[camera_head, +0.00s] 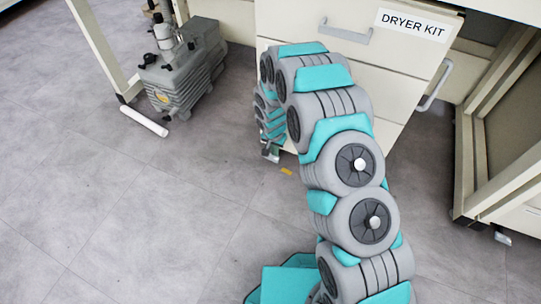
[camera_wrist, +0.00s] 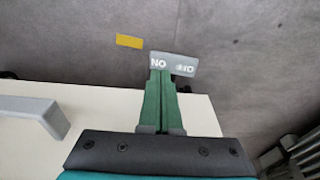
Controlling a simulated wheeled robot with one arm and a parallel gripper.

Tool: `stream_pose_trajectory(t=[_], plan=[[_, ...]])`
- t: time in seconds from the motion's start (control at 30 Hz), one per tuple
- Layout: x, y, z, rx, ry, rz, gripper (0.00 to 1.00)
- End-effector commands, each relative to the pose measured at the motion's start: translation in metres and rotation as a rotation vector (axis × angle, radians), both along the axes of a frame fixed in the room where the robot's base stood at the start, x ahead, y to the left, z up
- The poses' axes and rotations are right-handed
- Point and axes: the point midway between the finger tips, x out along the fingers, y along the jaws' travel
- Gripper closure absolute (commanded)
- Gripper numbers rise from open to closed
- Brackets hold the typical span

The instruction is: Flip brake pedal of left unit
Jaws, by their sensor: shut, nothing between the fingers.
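In the wrist view a small grey brake pedal (camera_wrist: 181,60) with white lettering, including "NO", sits just past the edge of a pale cabinet. My gripper (camera_wrist: 160,76) has green fingers that are together and empty. Their tips overlap the pedal's near edge in the picture; I cannot tell whether they touch it. In the head view a small grey pedal (camera_head: 270,154) shows low at the left bottom corner of the drawer cabinet (camera_head: 345,62).
A yellow floor mark (camera_head: 286,171) lies near the pedal. A grey pump (camera_head: 185,75) and a white tube (camera_head: 144,121) are at the upper left. Another cabinet frame (camera_head: 500,185) stands at the right with a small pedal (camera_head: 502,238). The left floor is clear.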

Motion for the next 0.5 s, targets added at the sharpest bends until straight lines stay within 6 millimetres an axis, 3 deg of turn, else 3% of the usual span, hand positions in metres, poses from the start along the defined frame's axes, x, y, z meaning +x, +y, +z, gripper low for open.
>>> stream_pose_trajectory(t=[0.5], plan=[[0.001, 0.000, 0.039, 0.001, -0.003, -0.001, 1.00]])
